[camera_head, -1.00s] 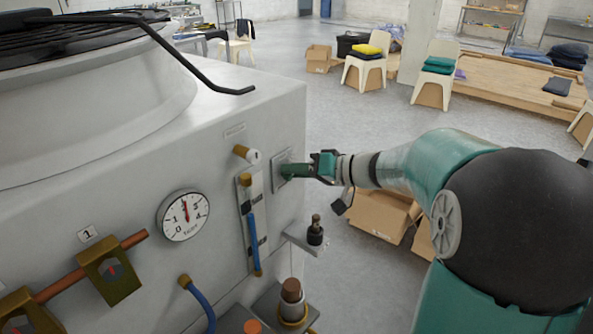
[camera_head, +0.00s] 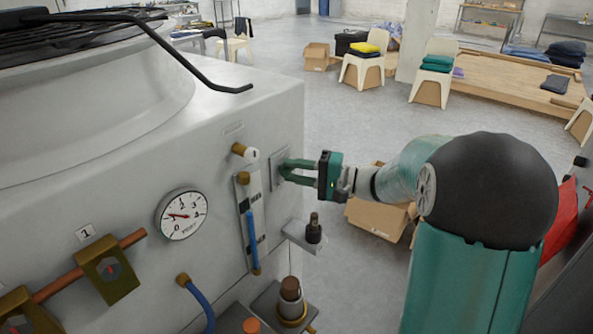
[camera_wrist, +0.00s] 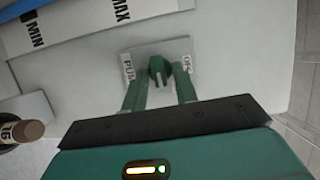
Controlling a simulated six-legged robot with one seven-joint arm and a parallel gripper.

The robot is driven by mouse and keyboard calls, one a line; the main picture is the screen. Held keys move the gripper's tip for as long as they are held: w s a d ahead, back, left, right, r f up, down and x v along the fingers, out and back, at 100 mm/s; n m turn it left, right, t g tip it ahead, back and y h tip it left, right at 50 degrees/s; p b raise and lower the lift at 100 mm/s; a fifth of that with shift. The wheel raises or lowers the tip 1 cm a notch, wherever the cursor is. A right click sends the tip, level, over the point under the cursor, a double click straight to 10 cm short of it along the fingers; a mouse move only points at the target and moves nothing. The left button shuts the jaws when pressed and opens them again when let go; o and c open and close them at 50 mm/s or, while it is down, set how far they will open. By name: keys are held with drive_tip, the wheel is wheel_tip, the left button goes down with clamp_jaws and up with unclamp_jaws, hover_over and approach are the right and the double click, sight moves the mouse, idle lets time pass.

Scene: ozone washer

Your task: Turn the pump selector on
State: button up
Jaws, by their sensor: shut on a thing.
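The pump selector is a green knob (camera_wrist: 160,69) with a pale mark, set on a small light plate (camera_wrist: 178,48) with partly hidden lettering on both sides. In the head view the plate (camera_head: 276,172) is on the right part of the machine's front panel. My gripper (camera_head: 286,172) reaches it from the right. In the wrist view its two green fingers (camera_wrist: 161,80) sit on either side of the knob, shut on it. The fingers cover part of the plate. In the head view the knob is mostly hidden by the fingers.
A round gauge (camera_head: 182,214) is on the panel, its needle pointing left. A sight tube (camera_head: 252,228) and a white-tipped valve (camera_head: 246,152) are left of the selector. A bracket with a black fitting (camera_head: 314,230) juts out below my gripper. Cardboard boxes (camera_head: 376,218) stand behind my arm.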

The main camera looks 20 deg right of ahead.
idle(0.3)
drive_tip(key=o, duration=0.6)
drive_tip(key=v, duration=1.3)
drive_tip(key=shift+s+d+f, duration=0.15)
drive_tip(key=shift+d+f, duration=0.05)
drive_tip(key=shift+d, duration=0.15)
drive_tip(key=shift+a, duration=0.1)
